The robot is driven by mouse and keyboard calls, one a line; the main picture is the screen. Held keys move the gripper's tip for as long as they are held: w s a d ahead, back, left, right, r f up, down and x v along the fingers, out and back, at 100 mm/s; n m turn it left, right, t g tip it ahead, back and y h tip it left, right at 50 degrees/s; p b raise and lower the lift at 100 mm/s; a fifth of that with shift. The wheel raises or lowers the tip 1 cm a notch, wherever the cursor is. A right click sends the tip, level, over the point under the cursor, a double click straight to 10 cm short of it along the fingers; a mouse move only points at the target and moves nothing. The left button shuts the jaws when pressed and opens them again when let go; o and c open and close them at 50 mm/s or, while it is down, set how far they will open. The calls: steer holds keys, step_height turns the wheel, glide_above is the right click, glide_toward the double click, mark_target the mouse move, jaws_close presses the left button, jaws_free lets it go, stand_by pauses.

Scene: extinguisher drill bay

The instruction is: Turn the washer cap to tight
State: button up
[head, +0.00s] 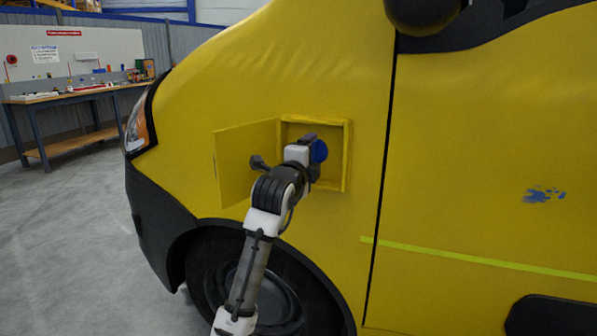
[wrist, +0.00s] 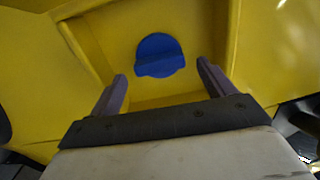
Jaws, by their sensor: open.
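The blue washer cap (wrist: 159,55) sits inside a yellow recess in the van's side, with a raised grip bar running across it. In the head view the cap (head: 319,151) is partly hidden behind my gripper (head: 311,160). In the wrist view my gripper (wrist: 161,75) is open, with one finger low on each side of the cap. The fingers look apart from the cap, and nothing is between them. How far the fingertips are from the cap in depth I cannot tell.
The yellow flap (head: 234,165) stands open to the left of the recess (head: 347,158). The yellow van (head: 460,140) fills the right side, with its front wheel (head: 270,290) below. A workbench (head: 75,97) stands far left; the grey floor (head: 70,240) there is clear.

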steer(key=b+v, duration=0.1)
steer(key=v, duration=1)
steer(key=shift+s, duration=0.2)
steer(key=shift+a+r, duration=0.1)
steer(key=shift+r, duration=0.05)
